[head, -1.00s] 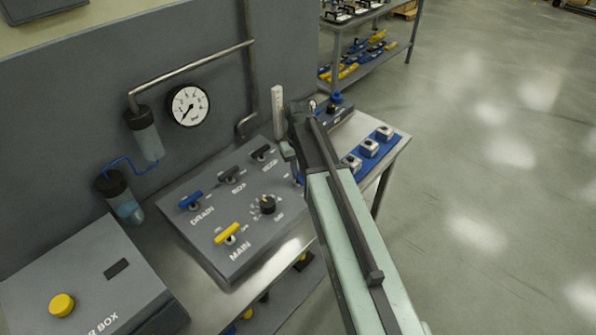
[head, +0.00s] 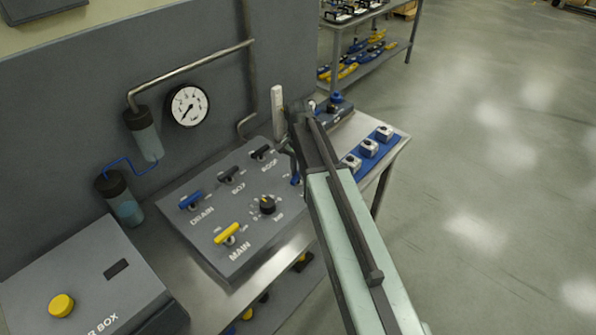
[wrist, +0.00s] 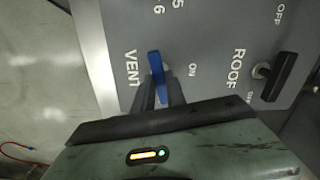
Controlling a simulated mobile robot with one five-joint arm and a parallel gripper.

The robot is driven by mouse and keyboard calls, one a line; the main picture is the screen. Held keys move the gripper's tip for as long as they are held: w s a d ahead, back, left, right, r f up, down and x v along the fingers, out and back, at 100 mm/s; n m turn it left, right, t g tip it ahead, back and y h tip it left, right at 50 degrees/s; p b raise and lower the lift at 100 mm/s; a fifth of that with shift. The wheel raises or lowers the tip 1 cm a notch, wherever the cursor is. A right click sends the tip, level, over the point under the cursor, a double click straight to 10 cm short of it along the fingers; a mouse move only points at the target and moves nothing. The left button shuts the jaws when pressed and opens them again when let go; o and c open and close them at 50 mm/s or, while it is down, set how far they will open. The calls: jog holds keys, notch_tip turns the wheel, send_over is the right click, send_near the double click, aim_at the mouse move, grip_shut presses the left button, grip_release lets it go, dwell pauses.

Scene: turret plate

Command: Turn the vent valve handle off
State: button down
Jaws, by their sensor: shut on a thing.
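The vent valve handle (wrist: 155,63) is a blue lever beside the word VENT in the wrist view. It lies across the line of the lettering's ON mark, which is to its right; its OFF mark is not seen. My gripper (wrist: 160,90) is shut on this handle, with dark fingers on either side of its lower part. In the head view, my gripper (head: 293,168) is at the right edge of the valve panel (head: 205,243), and a bit of the blue vent handle (head: 295,180) shows beside it. My arm hides most of that corner.
The black roof handle (wrist: 285,78) stands to the right of the vent handle. The panel also bears a blue drain handle (head: 190,201), a yellow main handle (head: 228,232), a black box handle (head: 229,173) and a round knob (head: 267,205). A blue mat (head: 362,165) lies right of my arm.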

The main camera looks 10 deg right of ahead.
jog(key=shift+m, duration=1.1)
jog(key=c, duration=1.4)
grip_release()
jog(key=shift+d, duration=0.1)
jog(key=shift+o, duration=0.2)
jog(key=shift+r, duration=0.1)
notch_tip(320, 180, up, 8)
jog(key=p, duration=0.8)
jog(key=shift+f, duration=0.2)
